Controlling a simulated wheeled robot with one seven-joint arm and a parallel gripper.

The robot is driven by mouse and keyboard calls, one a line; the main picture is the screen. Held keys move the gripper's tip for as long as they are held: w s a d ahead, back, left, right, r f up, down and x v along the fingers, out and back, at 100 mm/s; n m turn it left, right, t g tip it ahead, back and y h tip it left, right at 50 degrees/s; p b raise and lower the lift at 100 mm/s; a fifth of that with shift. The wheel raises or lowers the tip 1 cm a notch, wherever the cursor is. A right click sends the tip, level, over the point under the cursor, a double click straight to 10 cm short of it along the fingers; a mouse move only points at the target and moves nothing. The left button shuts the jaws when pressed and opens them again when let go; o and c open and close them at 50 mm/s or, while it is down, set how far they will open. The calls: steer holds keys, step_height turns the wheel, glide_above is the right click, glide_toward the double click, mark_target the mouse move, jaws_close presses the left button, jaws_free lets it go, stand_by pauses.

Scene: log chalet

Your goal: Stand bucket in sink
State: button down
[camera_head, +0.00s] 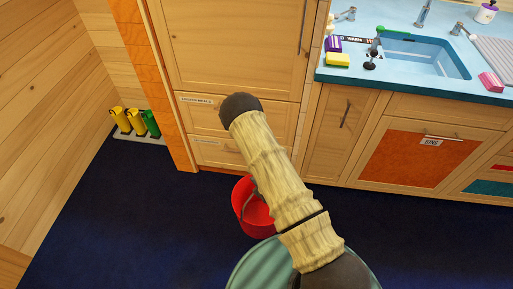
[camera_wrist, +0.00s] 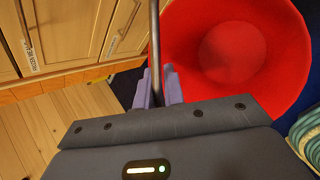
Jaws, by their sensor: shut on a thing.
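The red bucket (camera_head: 246,221) is low, by the cabinet fronts and partly hidden behind my arm. I cannot tell whether it touches the floor. In the wrist view I look into the empty bucket (camera_wrist: 283,52), just beyond my gripper (camera_wrist: 160,86). The purple fingers are shut on its thin metal handle (camera_wrist: 154,35). In the head view the gripper is hidden by my arm. The blue sink (camera_head: 428,59) is set in the counter at upper right, and its basin looks empty.
A yellow sponge (camera_head: 337,60), a purple box (camera_head: 333,44), a black plunger-like item (camera_head: 371,60) and a pink block (camera_head: 491,82) sit around the sink on the blue counter (camera_head: 400,82). Yellow and green boots (camera_head: 136,122) stand at left. The dark blue floor (camera_head: 130,215) at left is clear.

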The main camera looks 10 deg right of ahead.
steer(key=s+d+r+m+p, duration=0.1)
steer(key=s+d+r+p, duration=0.3)
steer(key=r+p, duration=0.4)
steer(key=shift+d+h+p, duration=0.3)
steer(key=shift+d+p, duration=0.05)
steer(key=shift+p, duration=0.25)
steer(key=shift+a, duration=0.15)
